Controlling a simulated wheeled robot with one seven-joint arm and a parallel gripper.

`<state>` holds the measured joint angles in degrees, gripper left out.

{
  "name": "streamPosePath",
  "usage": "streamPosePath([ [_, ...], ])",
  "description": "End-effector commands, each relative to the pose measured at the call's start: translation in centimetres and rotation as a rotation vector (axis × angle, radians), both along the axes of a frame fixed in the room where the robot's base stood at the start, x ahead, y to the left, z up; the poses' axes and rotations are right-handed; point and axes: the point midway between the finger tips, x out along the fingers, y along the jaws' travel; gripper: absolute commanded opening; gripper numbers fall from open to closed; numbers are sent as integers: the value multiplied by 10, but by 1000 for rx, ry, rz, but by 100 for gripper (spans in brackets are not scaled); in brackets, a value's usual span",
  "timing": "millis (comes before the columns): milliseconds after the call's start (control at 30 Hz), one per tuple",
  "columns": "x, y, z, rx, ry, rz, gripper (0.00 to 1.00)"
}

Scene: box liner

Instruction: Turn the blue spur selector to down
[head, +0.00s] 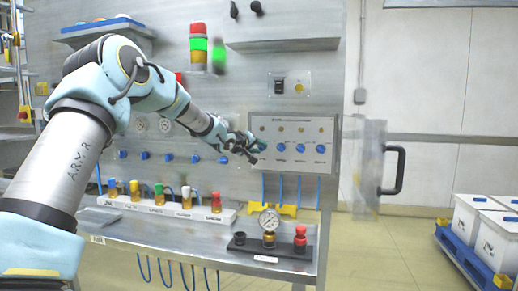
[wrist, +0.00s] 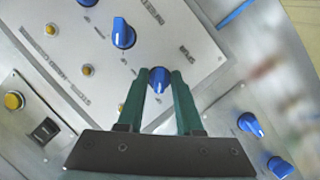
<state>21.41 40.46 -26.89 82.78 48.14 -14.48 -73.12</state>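A blue knob (wrist: 158,78) sits between the tips of my gripper in the wrist view. The short label beside it seems to read SPUR, but it is small and turned. A pale mark on the knob runs toward the bottom of the wrist view. My gripper (wrist: 159,76) has its two green fingers apart, one on each side of the knob; I cannot tell if they touch it. In the head view my gripper (head: 258,147) is at the left end of the grey panel (head: 292,126) and hides this knob.
More blue knobs share the panel, one close by (wrist: 123,33). Other blue knobs (wrist: 250,124) are on the board to the lower right in the wrist view. A bench with a pressure gauge (head: 269,219) lies below. A door handle (head: 393,170) stands to the right.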

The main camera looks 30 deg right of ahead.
Motion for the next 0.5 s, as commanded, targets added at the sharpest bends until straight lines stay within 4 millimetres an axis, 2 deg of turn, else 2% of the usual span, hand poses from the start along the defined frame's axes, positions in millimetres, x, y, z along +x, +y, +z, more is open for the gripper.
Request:
streamPosePath([
  [33, 0, 0, 0, 0, 0, 0, 22],
  [233, 0, 0, 0, 0, 0, 0, 0],
  [500, 0, 0, 0, 1, -1, 0, 0],
])
